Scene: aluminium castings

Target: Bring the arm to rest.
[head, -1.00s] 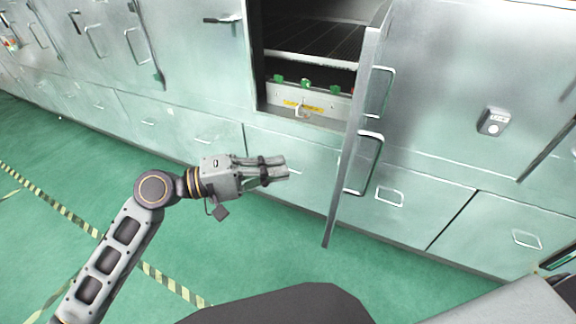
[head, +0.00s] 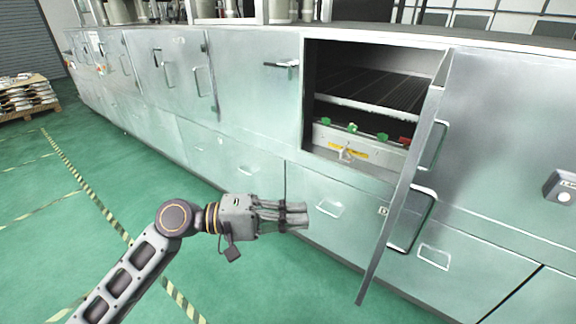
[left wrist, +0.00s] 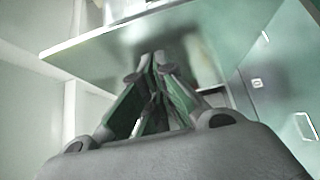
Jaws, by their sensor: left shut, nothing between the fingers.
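My left gripper (head: 297,216) is in the middle of the head view, in front of the lower cabinet fronts. Its fingers are together and nothing is between them. In the left wrist view the same fingers (left wrist: 152,70) meet at their tips, with pale cabinet panels beyond. My left arm comes in from the lower left and is bent at the elbow. My right gripper is not in view.
An open cabinet door (head: 407,185) with handles stands out to the right of the gripper. The open compartment (head: 376,92) holds a dark rack and green and red parts. A loaded pallet (head: 27,103) stands far left. Green floor (head: 90,185) is clear at left.

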